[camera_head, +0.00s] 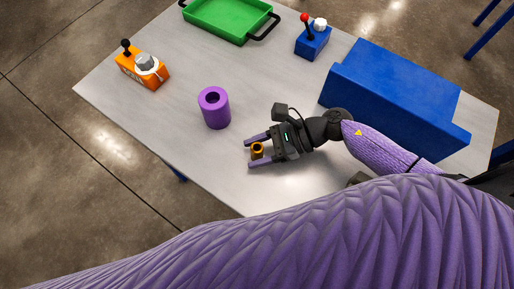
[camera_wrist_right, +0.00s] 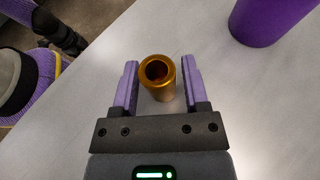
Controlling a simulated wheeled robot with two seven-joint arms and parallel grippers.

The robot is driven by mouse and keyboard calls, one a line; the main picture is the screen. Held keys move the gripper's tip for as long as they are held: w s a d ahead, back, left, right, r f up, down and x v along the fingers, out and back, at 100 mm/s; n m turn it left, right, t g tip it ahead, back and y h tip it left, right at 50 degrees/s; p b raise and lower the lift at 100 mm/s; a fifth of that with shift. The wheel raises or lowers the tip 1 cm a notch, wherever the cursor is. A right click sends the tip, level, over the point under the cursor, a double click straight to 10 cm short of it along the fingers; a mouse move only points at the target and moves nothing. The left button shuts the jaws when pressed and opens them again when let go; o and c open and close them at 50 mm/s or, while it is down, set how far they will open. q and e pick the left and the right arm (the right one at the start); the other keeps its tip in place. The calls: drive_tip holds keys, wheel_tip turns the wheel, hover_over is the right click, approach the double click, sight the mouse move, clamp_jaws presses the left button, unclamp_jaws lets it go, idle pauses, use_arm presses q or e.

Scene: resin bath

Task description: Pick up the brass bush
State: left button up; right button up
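The brass bush (camera_head: 257,151) is a small gold-coloured hollow cylinder standing upright on the grey table. My right gripper (camera_head: 254,153) is open, with its two purple fingers on either side of the bush. My left gripper is not seen in the head view; a large purple arm part covers the lower picture.
A purple hollow cylinder (camera_head: 214,110) stands just beyond the right gripper. A blue stepped block (camera_head: 395,95) lies to the right. A green tray (camera_head: 228,20), an orange control box (camera_head: 143,70) and a blue joystick box (camera_head: 313,41) stand farther back.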

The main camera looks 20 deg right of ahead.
clamp_jaws()
